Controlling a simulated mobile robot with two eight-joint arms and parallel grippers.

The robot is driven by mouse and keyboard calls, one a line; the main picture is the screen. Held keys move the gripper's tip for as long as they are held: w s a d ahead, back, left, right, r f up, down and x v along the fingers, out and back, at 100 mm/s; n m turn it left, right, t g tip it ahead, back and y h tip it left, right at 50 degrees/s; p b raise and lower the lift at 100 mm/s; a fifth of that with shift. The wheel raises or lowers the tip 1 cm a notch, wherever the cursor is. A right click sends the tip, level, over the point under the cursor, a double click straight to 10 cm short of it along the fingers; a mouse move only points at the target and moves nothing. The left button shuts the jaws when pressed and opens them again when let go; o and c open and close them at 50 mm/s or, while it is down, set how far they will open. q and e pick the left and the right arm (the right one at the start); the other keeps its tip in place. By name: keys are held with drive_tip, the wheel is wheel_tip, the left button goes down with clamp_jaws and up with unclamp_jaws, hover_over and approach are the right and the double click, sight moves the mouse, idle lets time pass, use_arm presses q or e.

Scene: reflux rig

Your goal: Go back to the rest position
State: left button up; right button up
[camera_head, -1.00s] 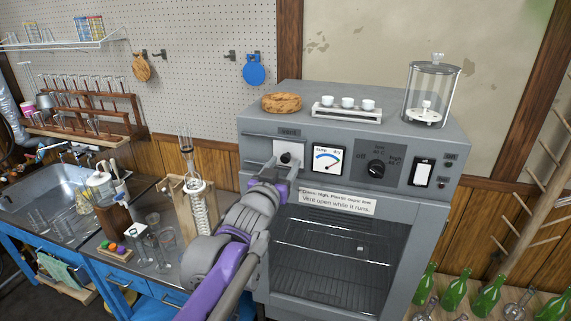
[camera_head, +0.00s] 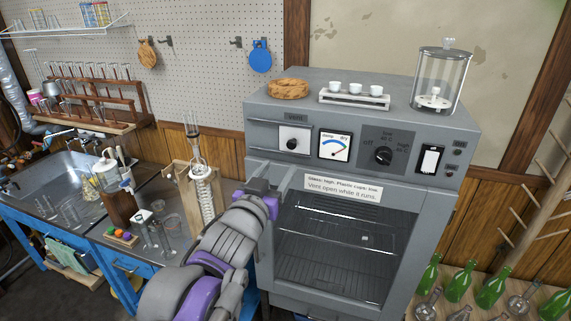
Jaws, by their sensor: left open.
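My left gripper (camera_head: 274,176) is in front of the grey oven (camera_head: 455,215), at its upper left, just below the vent panel. Its jaws are open with nothing between them. The vent knob (camera_head: 292,144) on its white plate shows clear above the jaws, apart from them. The purple and grey arm comes up from the bottom of the view. My right gripper is not in view.
A coiled-glass condenser (camera_head: 205,190) on a wooden stand and several glass vessels (camera_head: 158,232) stand on the bench left of my arm. A cork ring (camera_head: 288,89), a crucible rack (camera_head: 353,99) and a glass jar (camera_head: 440,82) sit on the oven. Green bottles (camera_head: 490,288) stand at lower right.

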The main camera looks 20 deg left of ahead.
use_arm(q)
drive_tip(key=s+f+g, duration=0.6)
drive_tip(key=s+f, duration=0.6)
drive_tip(key=f, duration=0.4)
drive_tip(key=s+f+g, duration=0.6)
drive_tip(key=s+f, duration=0.6)
drive_tip(key=f, duration=0.4)
drive_tip(key=shift+s+g+y, duration=0.3)
drive_tip(key=shift+s, duration=0.05)
drive_tip(key=shift+a, duration=0.1)
